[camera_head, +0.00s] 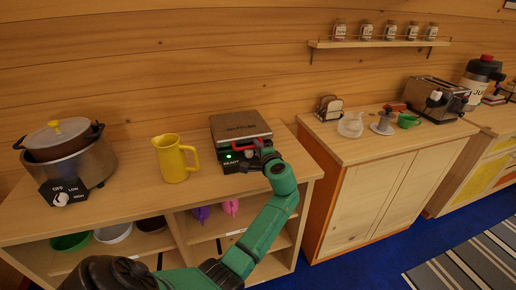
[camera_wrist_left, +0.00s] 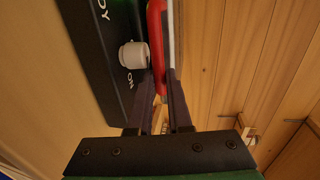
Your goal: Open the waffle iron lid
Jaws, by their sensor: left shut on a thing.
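The waffle iron (camera_head: 238,126) stands on the wooden counter against the log wall. Its brown-grey lid looks down on the dark base, and a green light glows on the front. My left gripper (camera_head: 267,153) is at its front right corner, shut on the red lid handle. In the left wrist view, the two dark fingers of the left gripper (camera_wrist_left: 163,88) have the red handle (camera_wrist_left: 157,45) between them. The black front panel (camera_wrist_left: 112,50) with a pale knob (camera_wrist_left: 133,55) is just left of the fingers. My right gripper is not in view.
A yellow jug (camera_head: 173,160) stands left of the waffle iron, with a slow cooker (camera_head: 75,165) farther left. A gap separates this counter from another with a toast rack (camera_head: 329,107), glass teapot (camera_head: 350,124) and toaster (camera_head: 436,97). A spice shelf (camera_head: 380,43) hangs above.

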